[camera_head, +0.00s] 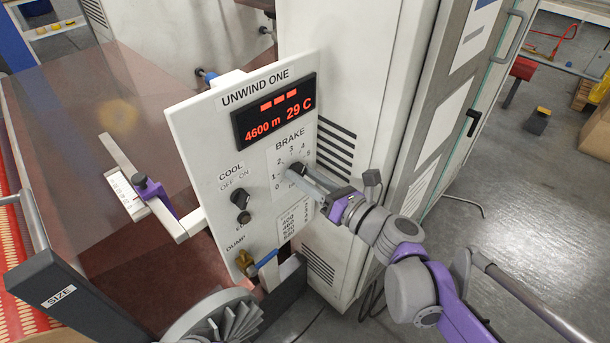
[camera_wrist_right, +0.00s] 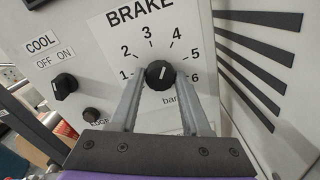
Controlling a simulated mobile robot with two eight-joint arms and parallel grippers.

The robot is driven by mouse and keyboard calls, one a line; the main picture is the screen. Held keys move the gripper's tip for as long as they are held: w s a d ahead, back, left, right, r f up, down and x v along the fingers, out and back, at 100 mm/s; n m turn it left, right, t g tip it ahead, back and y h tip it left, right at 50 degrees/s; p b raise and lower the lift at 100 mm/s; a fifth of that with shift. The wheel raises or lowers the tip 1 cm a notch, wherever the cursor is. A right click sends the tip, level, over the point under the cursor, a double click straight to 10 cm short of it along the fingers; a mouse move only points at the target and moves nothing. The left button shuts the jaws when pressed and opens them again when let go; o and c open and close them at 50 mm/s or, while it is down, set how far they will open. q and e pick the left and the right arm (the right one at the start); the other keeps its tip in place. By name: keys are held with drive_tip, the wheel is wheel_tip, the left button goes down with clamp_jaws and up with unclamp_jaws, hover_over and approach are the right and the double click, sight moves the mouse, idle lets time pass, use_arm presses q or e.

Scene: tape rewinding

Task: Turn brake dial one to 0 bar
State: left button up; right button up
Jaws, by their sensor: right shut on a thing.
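The brake dial (camera_wrist_right: 160,74) is a round black knob on the white UNWIND ONE panel (camera_head: 205,130), under the word BRAKE. In the right wrist view its white mark points up and slightly right, roughly between 3 and 4. The numbers 1 to 6 show around it there; the 0 is hidden behind a finger, but shows at the lower left of the scale in the head view. My right gripper (camera_wrist_right: 160,82) is shut on the dial, one finger on each side. In the head view the right gripper (camera_head: 297,172) covers most of the dial. My left gripper is out of view.
A display (camera_head: 273,109) above the dial reads 4600 m and 29 C. A black COOL switch (camera_head: 240,198) sits left of the dial. Below are a brass valve with a blue handle (camera_head: 266,258) and a dark SIZE arm (camera_head: 65,300). A tall cabinet (camera_head: 345,90) stands behind.

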clamp_jaws()
